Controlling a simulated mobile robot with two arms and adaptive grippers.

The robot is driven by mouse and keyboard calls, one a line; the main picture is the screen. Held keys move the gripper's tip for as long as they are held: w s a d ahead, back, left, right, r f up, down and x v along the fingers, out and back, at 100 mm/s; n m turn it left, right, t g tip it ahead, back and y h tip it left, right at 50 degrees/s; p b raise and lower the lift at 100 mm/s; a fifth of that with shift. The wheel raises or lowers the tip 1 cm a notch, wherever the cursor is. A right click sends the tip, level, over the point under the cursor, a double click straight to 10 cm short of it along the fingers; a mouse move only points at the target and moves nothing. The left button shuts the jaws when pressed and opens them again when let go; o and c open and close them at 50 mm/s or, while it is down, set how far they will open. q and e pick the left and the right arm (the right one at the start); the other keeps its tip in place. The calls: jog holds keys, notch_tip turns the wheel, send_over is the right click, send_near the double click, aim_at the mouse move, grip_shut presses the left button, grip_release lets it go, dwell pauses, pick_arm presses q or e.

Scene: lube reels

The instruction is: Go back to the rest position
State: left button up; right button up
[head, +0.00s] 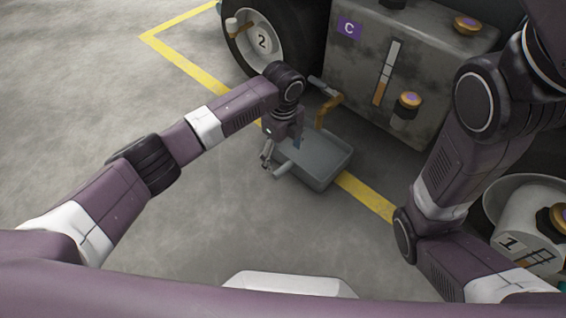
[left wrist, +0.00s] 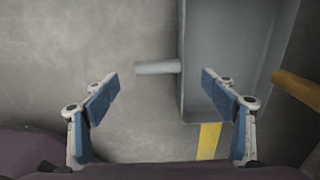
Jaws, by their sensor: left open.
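My left gripper (head: 268,156) hangs at the left side of a grey tray (head: 322,178) in the head view. In the left wrist view the left gripper (left wrist: 160,82) is open, its blue-padded fingers wide apart with nothing between them. The tray's short round handle (left wrist: 158,67) shows just beyond the gap between the fingers, and the tray (left wrist: 235,45) fills the upper right. My right arm crosses the right side of the head view. Its gripper is outside the frame.
A white container (head: 525,235) marked 1 is at right. The floor at left is clear.

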pick_arm(q)
notch_tip(320, 180, up, 6)
jog(key=shift+r, duration=0.25)
